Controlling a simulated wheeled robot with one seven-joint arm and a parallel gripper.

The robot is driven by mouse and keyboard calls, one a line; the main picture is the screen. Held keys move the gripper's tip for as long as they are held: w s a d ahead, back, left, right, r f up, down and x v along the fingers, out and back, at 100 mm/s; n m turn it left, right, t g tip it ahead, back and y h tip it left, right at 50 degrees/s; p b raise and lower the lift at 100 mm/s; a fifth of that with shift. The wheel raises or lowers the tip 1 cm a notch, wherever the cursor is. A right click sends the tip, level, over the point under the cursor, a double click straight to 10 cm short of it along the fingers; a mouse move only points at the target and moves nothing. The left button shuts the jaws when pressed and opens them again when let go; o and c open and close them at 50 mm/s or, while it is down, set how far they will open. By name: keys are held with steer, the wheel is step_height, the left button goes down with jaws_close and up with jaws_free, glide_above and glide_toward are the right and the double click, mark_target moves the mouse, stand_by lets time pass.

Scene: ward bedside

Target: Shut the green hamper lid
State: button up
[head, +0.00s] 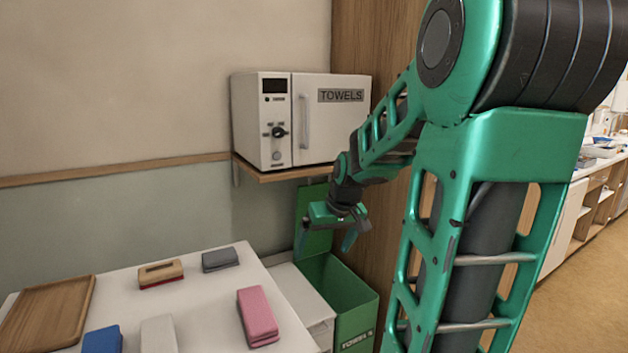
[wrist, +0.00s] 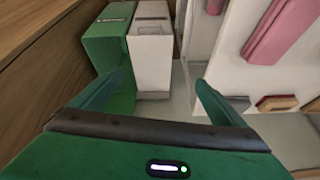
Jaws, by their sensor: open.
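The green hamper (head: 350,292) stands on the right beyond the table, with a label on its front; it also shows at the upper left of the wrist view (wrist: 108,52). Its green lid (head: 312,203) stands raised at the back of the hamper, so the hamper is open. My gripper (head: 328,242) is open and empty, pointing down just in front of the lid and above the hamper. Its fingers also show in the wrist view (wrist: 161,82). My gripper hides part of the lid in the head view. I cannot tell whether they touch.
A white hamper (wrist: 151,62) stands beside the green one. A white towel cabinet (head: 300,120) sits on a wall shelf (head: 285,174) above. A white table (head: 205,282) with folded cloths and a wooden tray (head: 45,315) is at the left. A wood panel (head: 385,235) is close on the right.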

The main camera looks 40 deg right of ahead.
steer(key=w+d+r+n+t+h, duration=0.2)
steer(key=w+d+t, duration=0.5)
steer(key=w+d, duration=1.3)
steer(key=w+d+t+h, duration=0.1)
steer(key=w+d+t, duration=0.6)
steer(key=d, duration=0.6)
steer(key=shift+g, duration=0.6)
steer(key=x, duration=1.1)
steer(key=shift+w+r, duration=0.35)
steer(key=shift+r, duration=0.05)
